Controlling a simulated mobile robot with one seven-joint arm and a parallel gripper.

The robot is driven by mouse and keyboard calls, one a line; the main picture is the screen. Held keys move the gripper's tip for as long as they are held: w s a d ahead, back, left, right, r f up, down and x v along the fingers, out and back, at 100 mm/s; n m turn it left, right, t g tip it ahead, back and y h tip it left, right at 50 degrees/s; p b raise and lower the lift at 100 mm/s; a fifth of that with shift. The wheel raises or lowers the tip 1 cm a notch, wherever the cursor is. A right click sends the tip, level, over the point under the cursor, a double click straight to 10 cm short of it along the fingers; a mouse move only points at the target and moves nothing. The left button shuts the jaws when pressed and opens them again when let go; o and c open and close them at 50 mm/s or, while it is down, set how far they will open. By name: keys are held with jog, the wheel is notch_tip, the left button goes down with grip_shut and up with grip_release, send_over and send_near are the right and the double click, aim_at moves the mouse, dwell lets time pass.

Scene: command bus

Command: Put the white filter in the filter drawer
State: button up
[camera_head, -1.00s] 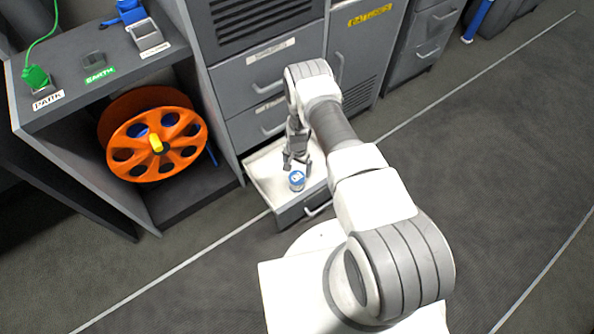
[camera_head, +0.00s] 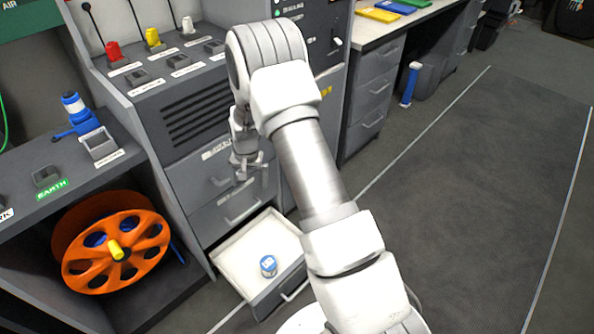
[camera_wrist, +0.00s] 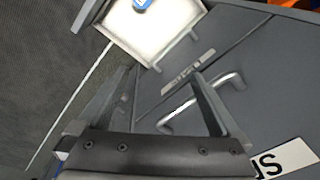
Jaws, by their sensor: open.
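A small white-and-blue canister (camera_head: 268,265), the only filter-like thing I see, stands in the open bottom drawer (camera_head: 232,258) of the grey cabinet. Its blue top also shows at the upper edge of the wrist view (camera_wrist: 142,4). The drawer's pale floor and rim show there too (camera_wrist: 178,14). My gripper (camera_head: 246,172) is open and empty, raised above and behind the drawer, in front of the closed drawer fronts.
Closed drawers with handles (camera_head: 240,212) lie above the open one. An orange reel (camera_head: 115,245) sits in the shelf unit at left. A console with red, yellow and white plugs (camera_head: 153,38) stands above. The floor at right (camera_head: 460,200) is clear.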

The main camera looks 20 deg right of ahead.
jog(key=s+r+n+t, duration=0.1)
jog(key=s+r, duration=0.5)
jog(key=r, duration=0.7)
jog(key=s+r+n+t, duration=0.15)
jog(key=s+r, duration=0.45)
jog(key=r, duration=0.8)
jog(key=s+r+n, duration=0.1)
jog(key=s+r, duration=0.3)
jog(key=s, duration=0.6)
jog(key=s+d+r+n+t, duration=0.1)
jog(key=s+r+n, duration=0.1)
jog(key=s, duration=0.8)
jog(key=shift+v, duration=0.9)
jog(key=shift+w+d+r+t, duration=0.1)
jog(key=shift+d+r+t, duration=0.05)
jog(key=shift+d+t, duration=0.1)
